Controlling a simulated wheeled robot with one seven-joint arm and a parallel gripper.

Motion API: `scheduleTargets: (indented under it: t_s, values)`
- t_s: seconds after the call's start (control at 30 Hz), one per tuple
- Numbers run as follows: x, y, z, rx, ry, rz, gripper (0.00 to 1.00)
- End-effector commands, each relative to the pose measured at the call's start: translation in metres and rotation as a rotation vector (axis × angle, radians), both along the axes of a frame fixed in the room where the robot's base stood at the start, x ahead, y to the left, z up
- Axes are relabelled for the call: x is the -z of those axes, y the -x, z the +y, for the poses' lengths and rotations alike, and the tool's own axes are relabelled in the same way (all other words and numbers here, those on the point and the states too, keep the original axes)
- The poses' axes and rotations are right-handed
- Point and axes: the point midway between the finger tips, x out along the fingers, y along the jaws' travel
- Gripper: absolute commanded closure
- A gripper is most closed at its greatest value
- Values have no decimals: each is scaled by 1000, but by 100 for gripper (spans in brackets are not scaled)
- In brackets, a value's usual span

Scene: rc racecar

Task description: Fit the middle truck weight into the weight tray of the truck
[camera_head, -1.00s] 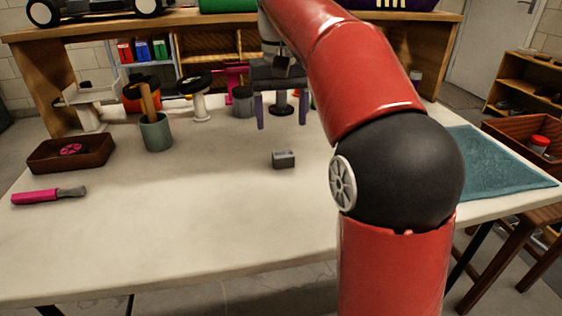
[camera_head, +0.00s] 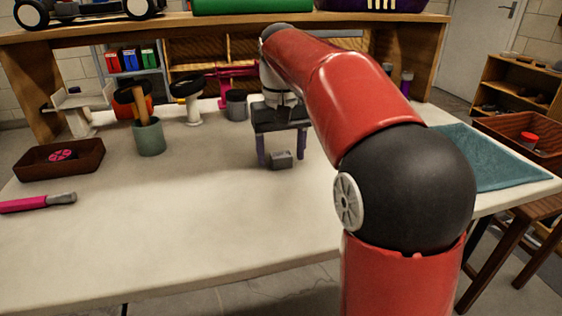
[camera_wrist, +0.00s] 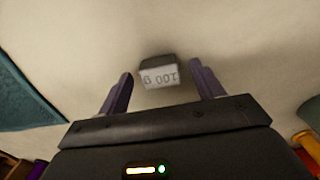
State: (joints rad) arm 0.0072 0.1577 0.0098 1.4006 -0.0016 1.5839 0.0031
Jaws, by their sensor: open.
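A small grey block marked "100 g" (camera_head: 281,160) sits on the pale table, near its middle. It also shows in the wrist view (camera_wrist: 160,75), its label upside down. My gripper (camera_head: 283,154) points down over the block, open, with its purple fingers on either side. In the wrist view, the open fingers (camera_wrist: 161,82) flank the block with gaps, and the block lies slightly beyond them. The exact height is hard to tell. A wheeled truck (camera_head: 85,12) is on the shelf top at upper left, cut off by the frame. Its weight tray cannot be made out.
A brown bin (camera_head: 90,158) and a pink-handled tool (camera_head: 35,203) lie at left. A green cup (camera_head: 149,139) with a wooden handle stands behind them. A grey pot (camera_head: 236,104) is behind my gripper. A teal mat (camera_head: 490,160) covers the right end. The front table is clear.

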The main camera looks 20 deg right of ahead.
Motion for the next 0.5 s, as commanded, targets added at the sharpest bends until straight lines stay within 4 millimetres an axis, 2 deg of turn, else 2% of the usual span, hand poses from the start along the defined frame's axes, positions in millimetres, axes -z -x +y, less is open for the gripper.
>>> scheduleTargets:
  t_s: [0.07,0.43,0.5]
  values:
    - [0,0,0,0,0,0,34]
    - [-1,0,0,0,0,-1,82]
    - [-1,0,0,0,0,-1,84]
